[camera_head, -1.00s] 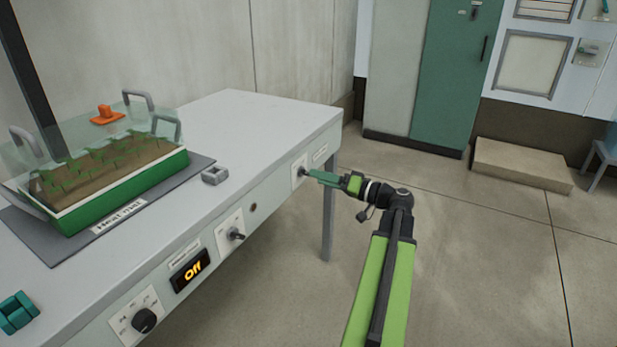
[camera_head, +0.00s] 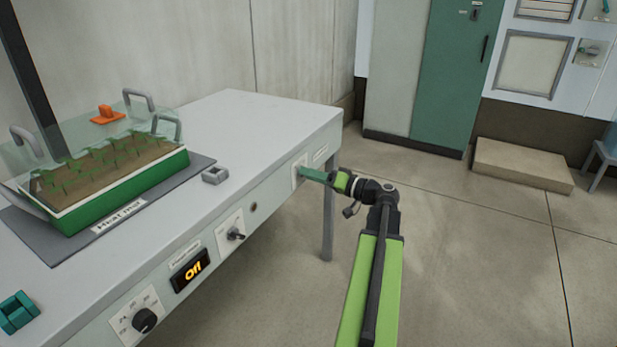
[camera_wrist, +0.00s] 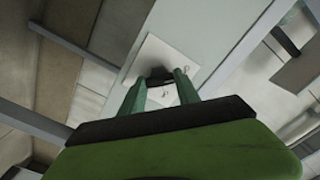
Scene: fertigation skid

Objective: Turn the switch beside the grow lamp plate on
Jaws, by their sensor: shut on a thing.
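The switch (camera_wrist: 160,76) is a small dark knob on a white plate (camera_wrist: 152,52) on the bench's front panel. In the head view its plate (camera_head: 299,171) is near the right end of the panel, and my gripper hides the knob. My gripper (camera_head: 304,172) reaches the plate from the right. In the wrist view the two green fingers (camera_wrist: 160,88) stand on either side of the dark knob, shut on it. A label plate (camera_head: 320,154) sits to the right of the switch; its lettering is too small to read.
The bench (camera_head: 250,115) carries a green seedling tray (camera_head: 125,187) under a clear cover and a small grey block (camera_head: 215,175).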

